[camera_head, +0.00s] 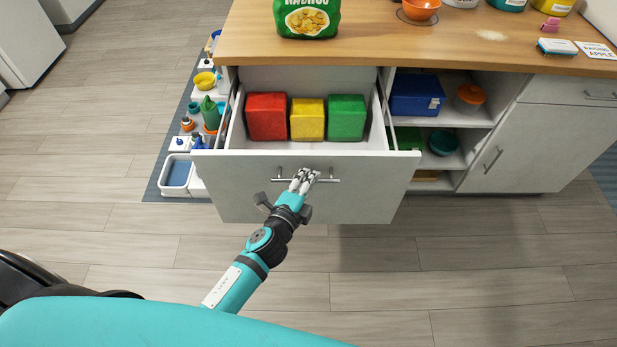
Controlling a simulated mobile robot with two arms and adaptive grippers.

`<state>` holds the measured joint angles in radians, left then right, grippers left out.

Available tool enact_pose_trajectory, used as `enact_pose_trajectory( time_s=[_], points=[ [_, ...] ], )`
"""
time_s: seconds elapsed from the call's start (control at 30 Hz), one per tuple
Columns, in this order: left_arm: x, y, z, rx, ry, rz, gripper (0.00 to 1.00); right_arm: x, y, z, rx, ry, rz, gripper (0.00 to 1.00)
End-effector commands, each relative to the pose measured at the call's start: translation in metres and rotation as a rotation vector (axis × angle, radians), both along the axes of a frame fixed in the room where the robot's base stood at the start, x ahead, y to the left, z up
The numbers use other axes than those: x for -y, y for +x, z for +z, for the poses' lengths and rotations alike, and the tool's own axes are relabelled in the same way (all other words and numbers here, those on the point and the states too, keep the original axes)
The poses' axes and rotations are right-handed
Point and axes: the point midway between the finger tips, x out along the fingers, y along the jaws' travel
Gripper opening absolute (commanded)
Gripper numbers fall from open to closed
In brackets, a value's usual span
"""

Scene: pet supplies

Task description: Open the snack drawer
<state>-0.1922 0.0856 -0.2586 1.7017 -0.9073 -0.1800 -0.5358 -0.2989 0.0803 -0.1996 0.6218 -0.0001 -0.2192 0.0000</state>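The snack drawer (270,200) is pulled out from the wooden-topped counter. Inside it stand a red box (267,117), a yellow box (307,119) and a green box (346,118) in a row. A metal bar handle (326,180) is on the drawer front. My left gripper (305,176) reaches up to the handle, with its fingertips at the bar's middle. The fingers look close together there, but I cannot tell whether they grip the bar. My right gripper is not in view.
The counter top (400,45) holds a green snack bag (307,16) and an orange bowl (420,8). Open shelves to the right hold a blue bin (416,95). A blue mat with bottles and a tray (176,174) lies left of the drawer. The floor in front is clear.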

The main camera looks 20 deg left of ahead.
Motion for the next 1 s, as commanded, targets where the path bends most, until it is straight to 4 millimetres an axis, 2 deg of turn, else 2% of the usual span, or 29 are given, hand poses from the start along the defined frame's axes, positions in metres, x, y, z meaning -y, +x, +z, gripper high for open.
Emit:
enact_pose_trajectory(
  time_s=[0.13,0.3,0.63,0.77,1.0],
  points=[
    [-0.001,0.0,-0.003,-0.005,0.005,0.003,0.0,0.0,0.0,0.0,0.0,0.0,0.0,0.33],
    [-0.001,0.0,-0.002,-0.004,0.004,0.002,0.21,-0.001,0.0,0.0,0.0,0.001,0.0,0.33],
    [-0.001,-0.005,0.0,-0.002,0.0,0.001,0.21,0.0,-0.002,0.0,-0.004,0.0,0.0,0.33],
    [-0.003,-0.023,0.003,-0.003,0.001,0.001,0.21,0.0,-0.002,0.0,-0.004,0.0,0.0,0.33],
    [-0.01,-0.075,0.011,-0.007,-0.001,0.003,0.21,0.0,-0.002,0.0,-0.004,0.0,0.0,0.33]
  ],
)
